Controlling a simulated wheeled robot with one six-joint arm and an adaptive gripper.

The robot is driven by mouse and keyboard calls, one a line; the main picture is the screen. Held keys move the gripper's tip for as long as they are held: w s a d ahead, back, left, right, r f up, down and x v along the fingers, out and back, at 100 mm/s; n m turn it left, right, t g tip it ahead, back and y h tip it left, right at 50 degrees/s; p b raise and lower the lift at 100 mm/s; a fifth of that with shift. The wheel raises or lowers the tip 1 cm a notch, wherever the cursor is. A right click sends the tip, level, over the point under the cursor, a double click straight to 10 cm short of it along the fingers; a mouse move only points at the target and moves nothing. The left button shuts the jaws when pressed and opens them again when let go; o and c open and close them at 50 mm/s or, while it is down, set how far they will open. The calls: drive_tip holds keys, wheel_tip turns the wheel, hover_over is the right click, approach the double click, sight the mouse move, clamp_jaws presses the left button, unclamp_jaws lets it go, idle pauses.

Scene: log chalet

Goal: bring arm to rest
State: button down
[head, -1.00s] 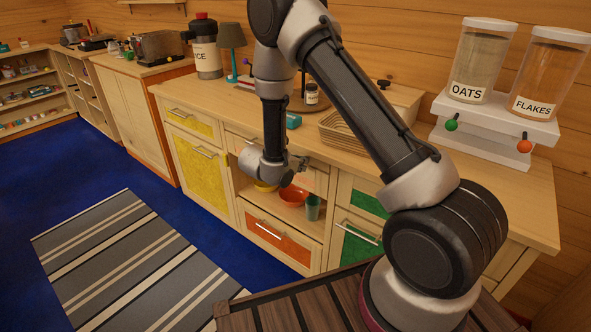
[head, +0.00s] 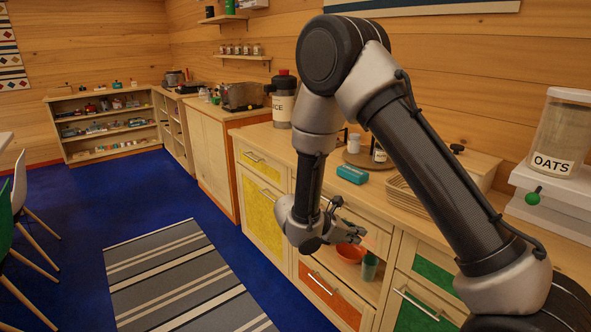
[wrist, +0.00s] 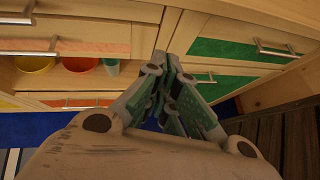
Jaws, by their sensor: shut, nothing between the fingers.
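My gripper (head: 352,233) hangs at the end of my arm in front of the counter's cabinets in the head view. In the wrist view my gripper (wrist: 172,62) has its fingers together, with nothing between them. It is apart from the cabinet fronts as far as I can tell. My arm rises from the lower right, bends at the top and comes down to the gripper.
An open shelf holds a red bowl (head: 350,253), a green cup (head: 369,266) and a yellow bowl (wrist: 34,64). The counter bears a blue-green box (head: 352,174) and an oats dispenser (head: 562,132). A striped rug (head: 180,280) lies on open blue floor.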

drive_tip(key=s+d+r+m+y, duration=0.3)
drive_tip(key=s+d+r+m, duration=0.1)
drive_tip(key=s+r+m, duration=0.3)
drive_tip(key=s+d+r+m+y, duration=0.4)
drive_tip(key=s+r+m, duration=0.3)
drive_tip(key=s+r, duration=0.3)
drive_tip(key=s+d+r+m+y, duration=0.3)
drive_tip(key=s+d+r+m, duration=0.1)
drive_tip(key=s+r+m, duration=0.3)
wheel_tip(320, 180, up, 4)
drive_tip(key=shift+s+d+r+m+t+y, duration=0.1)
drive_tip(key=shift+s+d+m+t+y, duration=0.25)
drive_tip(key=shift+s, duration=0.7)
drive_tip(key=shift+a, duration=0.1)
